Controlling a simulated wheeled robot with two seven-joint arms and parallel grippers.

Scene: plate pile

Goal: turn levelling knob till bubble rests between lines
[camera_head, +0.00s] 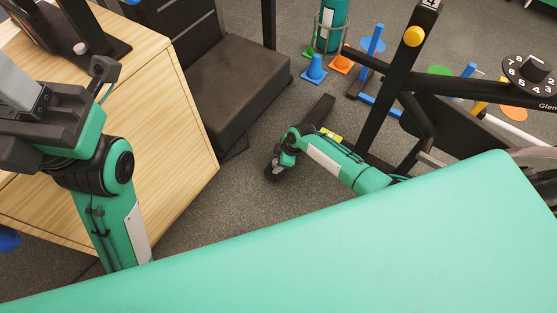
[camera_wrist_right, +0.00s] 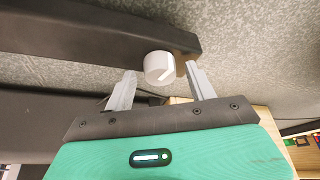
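A white round levelling knob (camera_wrist_right: 159,67) with a notch on its face shows in the right wrist view, beside a dark beam (camera_wrist_right: 100,28). My right gripper (camera_wrist_right: 160,76) is open, with one silver finger on each side of the knob and a visible gap to each. In the head view my right arm (camera_head: 335,163) reaches down to the floor area at the centre, and the knob cannot be made out. A small yellow-green piece (camera_head: 331,135) shows behind that arm; I cannot tell if it is the bubble level. No bubble or lines are readable. My left arm hangs over the wooden box; its fingers are unclear.
The wooden box (camera_head: 170,130) stands at left, with a black padded bench (camera_head: 240,95) beside it. A black rack frame (camera_head: 390,90) with a numbered dial (camera_head: 532,74) stands at right. Small cones (camera_head: 315,70) and a green cylinder (camera_head: 332,22) are behind. Grey floor is free between.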

